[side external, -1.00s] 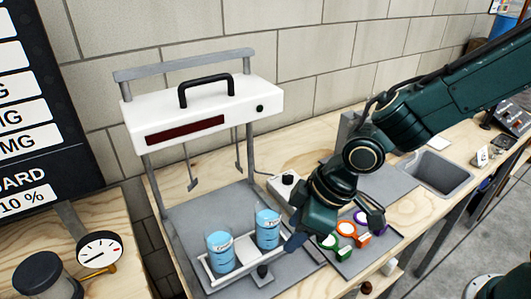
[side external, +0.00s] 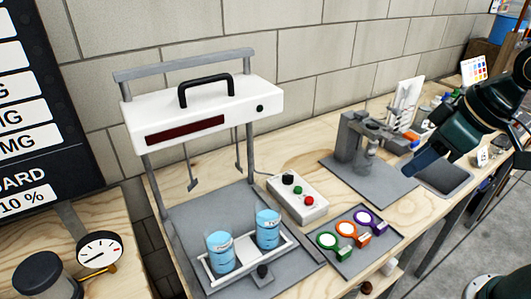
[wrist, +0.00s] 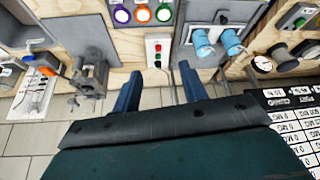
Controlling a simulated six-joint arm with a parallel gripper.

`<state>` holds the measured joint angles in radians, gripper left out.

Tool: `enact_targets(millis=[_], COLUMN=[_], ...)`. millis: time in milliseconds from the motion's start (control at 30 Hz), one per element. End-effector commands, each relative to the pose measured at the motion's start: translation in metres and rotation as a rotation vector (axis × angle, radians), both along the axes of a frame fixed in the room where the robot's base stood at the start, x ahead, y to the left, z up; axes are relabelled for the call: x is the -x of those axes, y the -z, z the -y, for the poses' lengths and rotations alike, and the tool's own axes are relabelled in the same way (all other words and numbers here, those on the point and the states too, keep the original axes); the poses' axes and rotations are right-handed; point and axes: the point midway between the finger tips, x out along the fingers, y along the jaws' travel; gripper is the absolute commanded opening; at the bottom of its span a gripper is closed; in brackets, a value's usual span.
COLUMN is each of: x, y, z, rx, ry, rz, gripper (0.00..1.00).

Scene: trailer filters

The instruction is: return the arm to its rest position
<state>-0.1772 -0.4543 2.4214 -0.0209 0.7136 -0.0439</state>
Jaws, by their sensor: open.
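My gripper (wrist: 160,85) is open and empty in the wrist view, with its two blue fingers apart. In the side view my gripper (side external: 470,160) is at the right, raised over the bench near the sink. It touches nothing that I can see. The sink is partly hidden behind it.
The white-headed machine (side external: 200,108) stands at left, with two blue-filled beakers (side external: 220,252) in its rack. A button box (side external: 298,198) and a tray (side external: 352,262) with green, orange and purple ringed pieces lie beside it. A grey stand (side external: 350,140) is nearer my gripper.

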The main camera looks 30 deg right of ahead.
Motion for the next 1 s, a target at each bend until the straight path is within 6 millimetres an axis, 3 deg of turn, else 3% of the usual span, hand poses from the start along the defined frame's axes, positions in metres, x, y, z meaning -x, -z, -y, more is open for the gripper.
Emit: enact_targets(millis=[200,400,1000], x=[0.038,0.063,0.071], y=[-0.013,-0.015,-0.015], z=[0.031,0.046,0.049], rx=[-0.009,-0.014,-0.015], ry=[0.134,0.212,0.236], rz=[0.022,0.030,0.029], gripper=[0.43,0.43,0.43])
